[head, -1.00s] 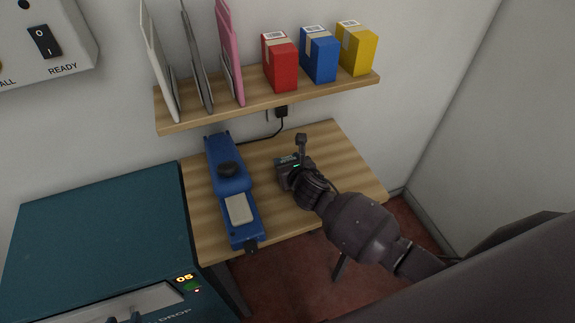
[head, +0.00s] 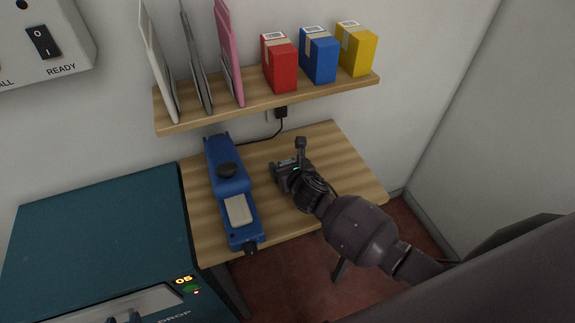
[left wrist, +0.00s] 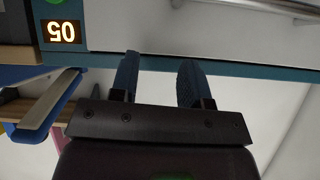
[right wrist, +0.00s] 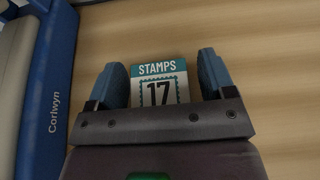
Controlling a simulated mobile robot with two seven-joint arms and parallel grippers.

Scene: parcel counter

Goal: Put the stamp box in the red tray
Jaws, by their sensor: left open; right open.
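The stamp box (right wrist: 158,85), a small box with a white and teal face reading STAMPS 17, is in the right wrist view between the two blue fingertips of my right gripper (right wrist: 162,65). The gripper is open around it; I cannot tell whether the fingers touch it. In the head view my right gripper (head: 282,172) is low over the wooden table and hides most of the box. My left gripper (left wrist: 158,72) is open and empty by the teal machine's front; only its fingertips show at the head view's bottom edge. No red tray shows.
A blue Corlwyn device (head: 230,185) lies on the wooden table (head: 345,165), left of my right gripper. A shelf (head: 265,105) above holds upright folders and red, blue and yellow boxes. The teal machine (head: 100,230) marked DROP stands at left.

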